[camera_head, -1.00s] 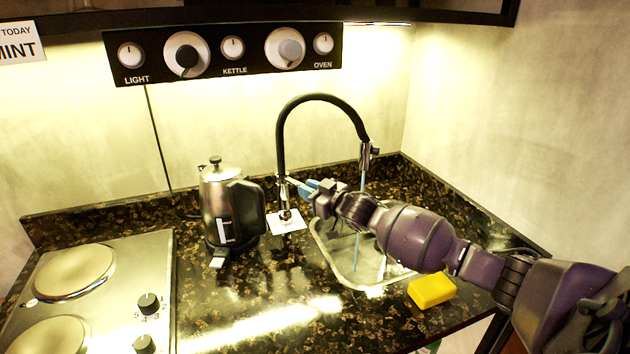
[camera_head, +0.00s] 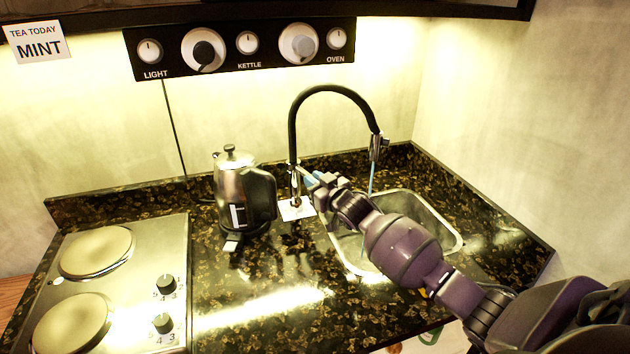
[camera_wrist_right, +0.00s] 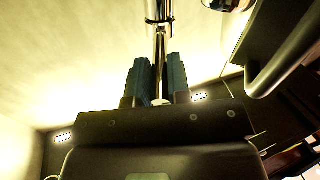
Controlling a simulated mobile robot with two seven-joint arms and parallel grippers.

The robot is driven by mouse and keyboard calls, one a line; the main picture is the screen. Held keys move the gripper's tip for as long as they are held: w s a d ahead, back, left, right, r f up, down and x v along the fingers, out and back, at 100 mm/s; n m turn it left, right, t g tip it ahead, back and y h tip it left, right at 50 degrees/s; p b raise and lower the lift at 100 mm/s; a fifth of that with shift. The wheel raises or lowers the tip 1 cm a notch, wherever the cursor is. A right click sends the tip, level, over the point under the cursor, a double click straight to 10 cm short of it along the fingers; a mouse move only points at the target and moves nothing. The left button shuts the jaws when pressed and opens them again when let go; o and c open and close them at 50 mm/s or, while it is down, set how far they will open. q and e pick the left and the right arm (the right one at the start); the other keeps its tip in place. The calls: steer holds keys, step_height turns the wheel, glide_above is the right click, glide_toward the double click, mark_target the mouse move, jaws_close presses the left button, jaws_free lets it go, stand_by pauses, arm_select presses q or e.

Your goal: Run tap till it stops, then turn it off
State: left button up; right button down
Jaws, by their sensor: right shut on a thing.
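The tap (camera_head: 293,130) has a tall black arched hose and a metal base behind the sink (camera_head: 425,212). A thin blue stream of water (camera_head: 371,180) runs from its spout; my right arm hides its lower part. My right gripper (camera_head: 312,181) is at the tap's base, shut on the thin metal tap lever. In the right wrist view, the blue fingers of the gripper (camera_wrist_right: 157,72) stand either side of the lever (camera_wrist_right: 160,48). My left gripper is not in view.
A metal kettle (camera_head: 230,190) stands just left of the tap. A hob (camera_head: 140,270) is at the left. A white card (camera_head: 290,212) lies by the tap base. A knob panel (camera_head: 240,48) is on the wall.

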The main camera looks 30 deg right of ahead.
steer(key=c, duration=1.1)
jaws_free()
steer(key=s, duration=0.7)
steer(key=s+d, duration=0.1)
steer(key=s, duration=0.2)
steer(key=shift+s, duration=0.4)
steer(key=shift+a, duration=0.1)
